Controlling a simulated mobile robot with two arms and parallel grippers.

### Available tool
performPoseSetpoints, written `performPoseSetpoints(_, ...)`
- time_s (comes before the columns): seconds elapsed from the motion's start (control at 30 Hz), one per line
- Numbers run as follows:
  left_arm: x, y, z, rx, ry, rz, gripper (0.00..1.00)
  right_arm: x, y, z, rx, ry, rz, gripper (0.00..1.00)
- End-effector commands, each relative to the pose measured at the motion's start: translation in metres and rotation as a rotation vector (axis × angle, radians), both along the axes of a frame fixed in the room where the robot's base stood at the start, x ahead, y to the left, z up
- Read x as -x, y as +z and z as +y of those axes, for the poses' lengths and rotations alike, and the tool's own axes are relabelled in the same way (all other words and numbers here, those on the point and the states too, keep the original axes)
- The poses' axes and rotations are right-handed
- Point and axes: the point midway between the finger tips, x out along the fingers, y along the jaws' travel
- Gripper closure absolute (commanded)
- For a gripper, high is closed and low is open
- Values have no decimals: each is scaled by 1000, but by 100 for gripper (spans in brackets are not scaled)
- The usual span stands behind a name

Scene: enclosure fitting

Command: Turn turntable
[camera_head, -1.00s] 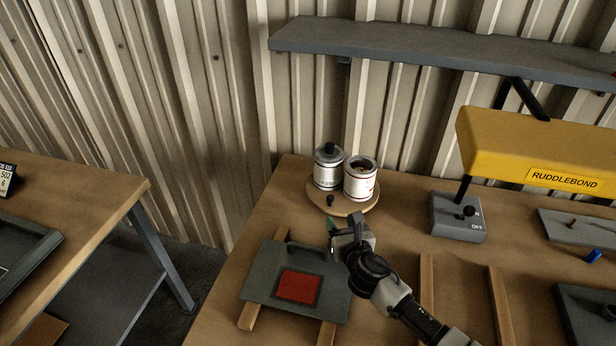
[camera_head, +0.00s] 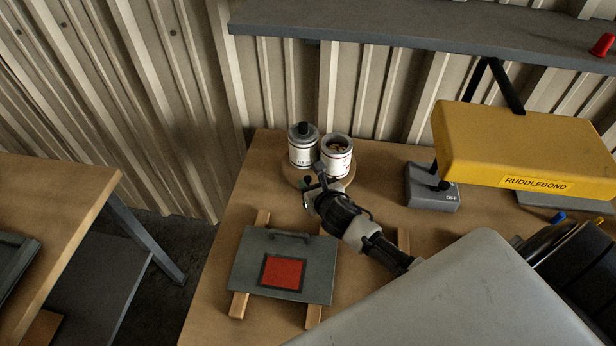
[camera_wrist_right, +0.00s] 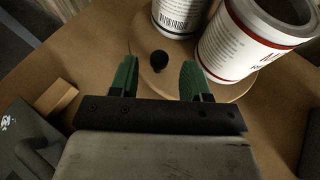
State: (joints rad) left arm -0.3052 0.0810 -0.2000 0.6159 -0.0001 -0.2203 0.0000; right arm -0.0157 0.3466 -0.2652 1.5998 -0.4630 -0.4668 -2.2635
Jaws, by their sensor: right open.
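The turntable (camera_head: 289,174) is a round wooden disc near the back left of the workbench. It carries two white cans, one with a dark knobbed top (camera_head: 303,150) and one open-topped with brown contents (camera_head: 336,158). In the wrist view the turntable (camera_wrist_right: 228,93) has a small black knob (camera_wrist_right: 154,60) near its edge. My right gripper (camera_head: 314,182) is at the turntable's front edge. In the wrist view its green fingers (camera_wrist_right: 158,78) are open, with the knob between and just beyond the tips. My left gripper is not in view.
A grey panel with a red square (camera_head: 245,265) lies on wooden strips in front. A yellow RUDDLEBOND press (camera_head: 500,140) and grey switch box (camera_head: 432,190) stand to the right. A shelf (camera_head: 400,42) runs above. A second table (camera_head: 60,195) stands left, across a gap.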

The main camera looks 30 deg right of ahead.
Motion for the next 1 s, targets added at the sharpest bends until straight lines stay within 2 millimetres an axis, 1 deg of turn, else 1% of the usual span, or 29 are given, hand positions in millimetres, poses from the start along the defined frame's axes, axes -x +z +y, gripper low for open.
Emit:
performPoseSetpoints(0.03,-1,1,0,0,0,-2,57,-8,-2,0,-2,-1,0,53)
performPoseSetpoints(0.2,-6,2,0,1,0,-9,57,-23,-9,-2,-1,0,0,53)
performPoseSetpoints(0.37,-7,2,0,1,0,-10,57,-29,-11,-2,-1,2,-1,53)
performPoseSetpoints(0.6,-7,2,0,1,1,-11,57,-29,-12,-2,0,1,-1,53)
performPoseSetpoints(0.67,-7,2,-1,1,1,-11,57,-29,-12,-2,0,1,-1,61)
performPoseSetpoints(0.9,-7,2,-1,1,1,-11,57,-29,-12,-2,0,1,-1,97)
performPoseSetpoints(0.93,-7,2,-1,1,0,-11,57,-29,-12,-2,0,1,-1,100)
performPoseSetpoints(1.0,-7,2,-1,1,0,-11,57,-29,-12,-2,0,1,0,100)
